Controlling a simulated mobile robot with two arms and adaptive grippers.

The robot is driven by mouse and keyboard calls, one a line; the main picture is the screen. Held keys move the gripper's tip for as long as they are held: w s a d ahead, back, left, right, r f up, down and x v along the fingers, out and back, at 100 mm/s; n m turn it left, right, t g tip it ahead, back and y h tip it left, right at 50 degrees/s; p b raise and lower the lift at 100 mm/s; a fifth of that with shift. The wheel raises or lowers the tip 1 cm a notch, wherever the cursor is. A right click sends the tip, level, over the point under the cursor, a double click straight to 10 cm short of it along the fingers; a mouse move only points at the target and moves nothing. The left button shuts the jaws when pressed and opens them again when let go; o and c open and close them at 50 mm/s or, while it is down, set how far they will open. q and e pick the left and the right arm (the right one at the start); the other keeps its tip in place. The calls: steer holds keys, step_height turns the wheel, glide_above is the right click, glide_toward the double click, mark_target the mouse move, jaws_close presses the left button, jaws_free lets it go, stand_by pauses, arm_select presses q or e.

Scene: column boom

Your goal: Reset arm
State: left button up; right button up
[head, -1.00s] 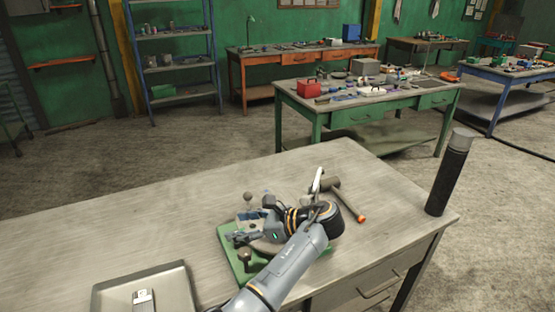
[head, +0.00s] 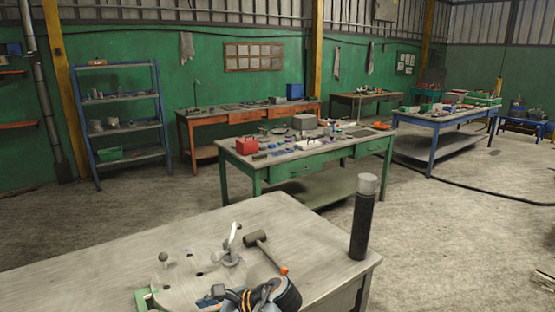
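My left arm's wrist (head: 270,296) shows at the bottom edge, with the gripper (head: 208,300) to its left, partly cut off by the frame. I cannot tell whether its fingers are open or shut, and I see nothing held in it. It is at the near side of a grey round plate (head: 182,284) with holes, on the bench. A green base (head: 145,299) shows at the plate's left edge. An upright clamp lever (head: 232,242) stands behind the plate. My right gripper is not in view.
A mallet (head: 262,246) with an orange handle end lies right of the clamp. A tall black cylinder (head: 362,225) with a grey cap stands at the bench's (head: 100,262) right corner. Beyond a strip of floor stands a green table (head: 300,160). The bench's left top is clear.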

arm_select(q)
steer(key=s+a+f+n+h, duration=0.3)
steer(key=s+f+n+h, duration=0.4)
steer(key=s+f, duration=0.8)
steer(key=s+r+n+t+h, duration=0.1)
steer(key=s+r+n+h, duration=0.15)
steer(key=s+n, duration=0.4)
steer(key=s+r+n+h, duration=0.1)
steer(key=s+n+h, duration=0.25)
steer(key=s, duration=0.65)
step_height(320, 180, down, 28)
steer(key=s+g+b, duration=0.1)
steer(key=s+a+f+g+y+b, duration=0.1)
steer(key=s+a+f, duration=0.2)
steer(key=s+f, duration=1.4)
steer(key=shift+a+b, duration=0.15)
steer(key=shift+b, duration=0.15)
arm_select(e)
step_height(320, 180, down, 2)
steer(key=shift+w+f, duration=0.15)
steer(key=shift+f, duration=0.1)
